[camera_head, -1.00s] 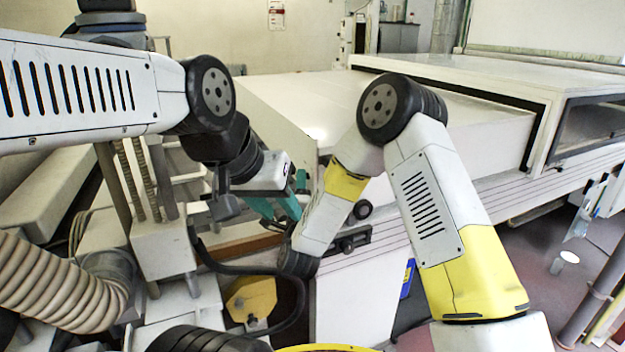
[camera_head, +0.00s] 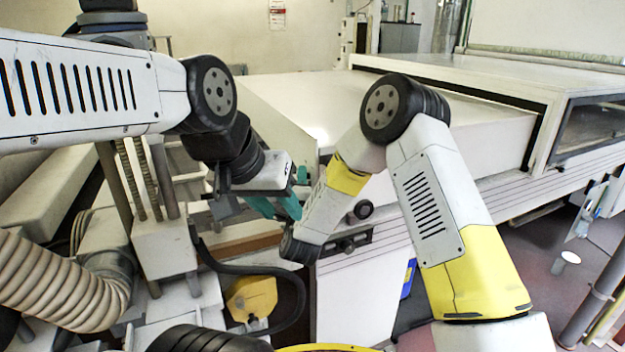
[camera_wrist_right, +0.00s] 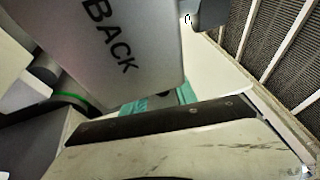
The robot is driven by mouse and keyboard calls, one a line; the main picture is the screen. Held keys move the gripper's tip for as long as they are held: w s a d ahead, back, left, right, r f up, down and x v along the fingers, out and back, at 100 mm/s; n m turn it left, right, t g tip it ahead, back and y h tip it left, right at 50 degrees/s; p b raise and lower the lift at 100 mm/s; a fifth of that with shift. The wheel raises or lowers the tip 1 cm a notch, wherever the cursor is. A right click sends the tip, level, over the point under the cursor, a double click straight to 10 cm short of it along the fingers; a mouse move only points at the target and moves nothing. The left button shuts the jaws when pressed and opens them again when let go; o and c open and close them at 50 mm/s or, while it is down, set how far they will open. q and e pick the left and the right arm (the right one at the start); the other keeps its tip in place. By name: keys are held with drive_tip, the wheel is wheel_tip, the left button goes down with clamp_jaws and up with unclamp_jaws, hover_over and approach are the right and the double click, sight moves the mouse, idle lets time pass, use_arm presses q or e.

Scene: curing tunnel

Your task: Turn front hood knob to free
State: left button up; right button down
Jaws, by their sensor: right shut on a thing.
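The white hood (camera_head: 400,110) of the tunnel has a sloping front part. A round black knob (camera_head: 362,209) sits on its front face, partly beside my right forearm, with no gripper on it. My left gripper (camera_head: 275,206) has teal fingers beside the hood's near left corner; its opening is unclear. My right gripper (camera_head: 302,176) shows only as a small teal part behind my right forearm, just above the left one. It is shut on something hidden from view. In the right wrist view, teal finger parts (camera_wrist_right: 160,101) show behind a grey link marked BACK, and the grip is covered.
A dark latch strip (camera_head: 345,243) with small knobs is below the round knob. A ribbed hose (camera_head: 60,285), a yellow block (camera_head: 250,297) and a black cable (camera_head: 295,290) crowd the lower left. Open floor (camera_head: 520,270) shows at the lower right.

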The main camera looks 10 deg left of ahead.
drive_tip(key=g, duration=0.1)
drive_tip(key=n+g, duration=0.1)
drive_tip(key=g, duration=0.1)
drive_tip(key=shift+r+h, duration=0.35)
drive_tip(key=shift+h, duration=0.05)
drive_tip(key=g, duration=0.1)
drive_tip(key=n+g+h, duration=0.1)
drive_tip(key=g, duration=0.2)
drive_tip(key=shift+w+a+r+n+g+h, duration=0.1)
drive_tip(key=shift+a+r+n+g+h, duration=0.1)
drive_tip(key=shift+r+n+g+h, duration=0.15)
drive_tip(key=g, duration=0.1)
drive_tip(key=n+g+h, duration=0.1)
drive_tip(key=g, duration=0.1)
drive_tip(key=g+h, duration=0.1)
drive_tip(key=shift+w+a, duration=0.1)
drive_tip(key=shift+w, duration=0.15)
drive_tip(key=shift+w+r+n+g+h, duration=0.15)
drive_tip(key=shift+n+g+h, duration=0.4)
drive_tip(key=shift+g+h, duration=0.8)
drive_tip(key=shift+g+y, duration=0.3)
drive_tip(key=shift+g, duration=0.2)
drive_tip(key=c, duration=1)
unclamp_jaws()
drive_tip(key=shift+o, duration=0.2)
